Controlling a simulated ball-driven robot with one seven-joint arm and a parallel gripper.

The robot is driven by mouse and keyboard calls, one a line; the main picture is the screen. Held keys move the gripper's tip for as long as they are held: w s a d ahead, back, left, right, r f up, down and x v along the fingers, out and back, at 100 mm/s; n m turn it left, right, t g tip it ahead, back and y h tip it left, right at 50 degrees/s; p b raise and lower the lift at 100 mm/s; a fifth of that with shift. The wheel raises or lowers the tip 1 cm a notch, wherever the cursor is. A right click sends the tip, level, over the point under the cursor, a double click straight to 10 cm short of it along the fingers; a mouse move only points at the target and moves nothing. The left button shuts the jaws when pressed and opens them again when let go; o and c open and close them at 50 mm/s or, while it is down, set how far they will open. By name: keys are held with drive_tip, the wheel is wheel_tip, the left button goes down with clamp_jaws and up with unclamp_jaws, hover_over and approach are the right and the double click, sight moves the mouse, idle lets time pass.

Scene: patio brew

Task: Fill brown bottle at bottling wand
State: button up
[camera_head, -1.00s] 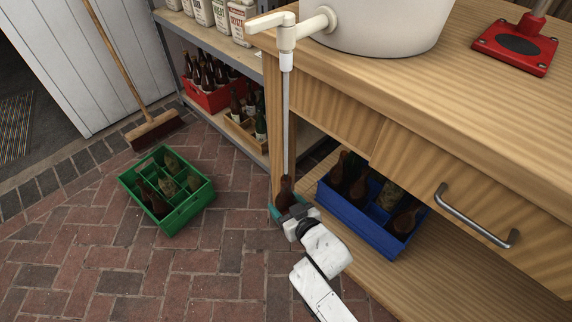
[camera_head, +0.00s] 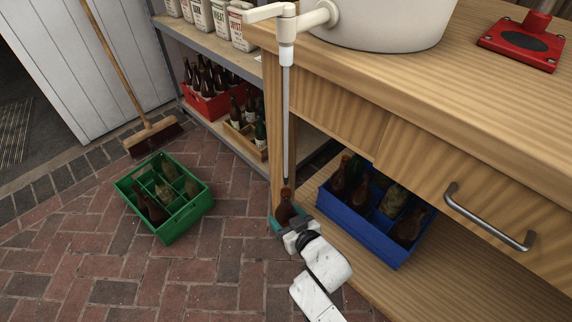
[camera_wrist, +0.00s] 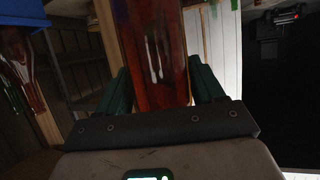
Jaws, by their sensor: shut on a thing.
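My gripper (camera_head: 289,226) is shut on a brown bottle (camera_head: 285,208), below the bottling wand (camera_head: 286,120). In the wrist view the bottle (camera_wrist: 154,60) stands between the two green fingers of my gripper (camera_wrist: 152,92). The bottle looks about upright. Its level of liquid cannot be made out.
A blue crate (camera_head: 352,228) with bottles stands on the bench's lower shelf, right of my gripper. A green crate (camera_head: 180,222) with bottles is on the brick floor at left. The bench's drawer handle (camera_head: 490,222) sticks out. A broom (camera_head: 150,133) leans on the wall.

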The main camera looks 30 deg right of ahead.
drive_tip(key=shift+s+a+f+b, duration=0.1)
drive_tip(key=shift+a+b, duration=0.3)
drive_tip(key=shift+b, duration=0.15)
drive_tip(key=s+a+b, duration=0.2)
drive_tip(key=a+b, duration=0.3)
drive_tip(key=a, duration=0.2)
drive_tip(key=s+a+b, duration=0.2)
drive_tip(key=a+b, duration=0.3)
drive_tip(key=a, duration=0.2)
drive_tip(key=shift+s+a+r, duration=0.2)
drive_tip(key=shift+s, duration=0.15)
idle(0.9)
idle(0.5)
